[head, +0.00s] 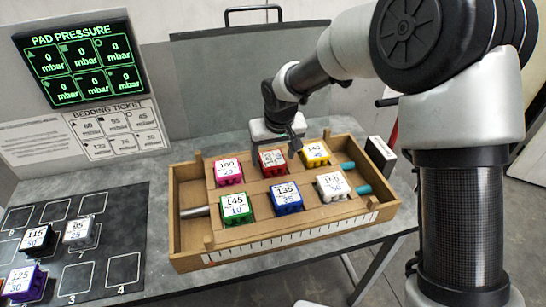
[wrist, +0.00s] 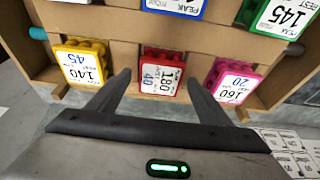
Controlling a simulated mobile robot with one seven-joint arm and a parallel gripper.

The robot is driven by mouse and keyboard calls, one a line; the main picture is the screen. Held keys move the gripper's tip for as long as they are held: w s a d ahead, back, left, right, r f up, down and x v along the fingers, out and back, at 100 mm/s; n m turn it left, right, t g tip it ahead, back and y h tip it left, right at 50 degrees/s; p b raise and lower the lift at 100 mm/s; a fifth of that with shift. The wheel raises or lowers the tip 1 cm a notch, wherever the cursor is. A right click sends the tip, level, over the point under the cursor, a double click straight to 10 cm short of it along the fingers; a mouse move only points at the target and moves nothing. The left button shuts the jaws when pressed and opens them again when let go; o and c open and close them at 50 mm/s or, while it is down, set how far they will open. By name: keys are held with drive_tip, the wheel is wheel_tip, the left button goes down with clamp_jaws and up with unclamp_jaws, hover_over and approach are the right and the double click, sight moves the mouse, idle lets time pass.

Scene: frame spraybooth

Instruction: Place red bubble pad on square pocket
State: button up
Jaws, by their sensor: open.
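The red bubble pad (head: 272,161), labelled 180 and 40 in the wrist view (wrist: 162,75), sits in the back row of the wooden tray (head: 190,252), between the pink pad (head: 229,172) and the yellow pad (head: 316,153). My gripper (head: 287,146) is open and empty at the tray's back edge, close to the red pad. In the wrist view its two fingers point toward the red pad, one tip on each side of it; contact cannot be told. The square pocket cannot be picked out; pads cover several pockets.
Green (head: 237,207), blue (head: 286,197) and white (head: 332,186) pads fill the tray's front row. A black numbered mat (head: 115,262) at left holds several pads and has bare squares. A pressure display (head: 80,62) and bedding ticket (head: 118,130) stand behind it.

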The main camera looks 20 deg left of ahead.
drive_tip(key=v, duration=1)
drive_tip(key=s+d+r+m+h, duration=0.1)
drive_tip(key=s+d+r, duration=0.2)
drive_tip(key=d+r, duration=0.55)
drive_tip(key=s+d+r+m+t, duration=0.2)
drive_tip(key=s+d+m, duration=0.3)
drive_tip(key=s+d, duration=1.3)
drive_tip(key=d, duration=0.3)
drive_tip(key=shift+s+d+r+t+h, duration=0.2)
drive_tip(key=shift+s+t+h, duration=0.1)
drive_tip(key=shift+s+h, duration=0.1)
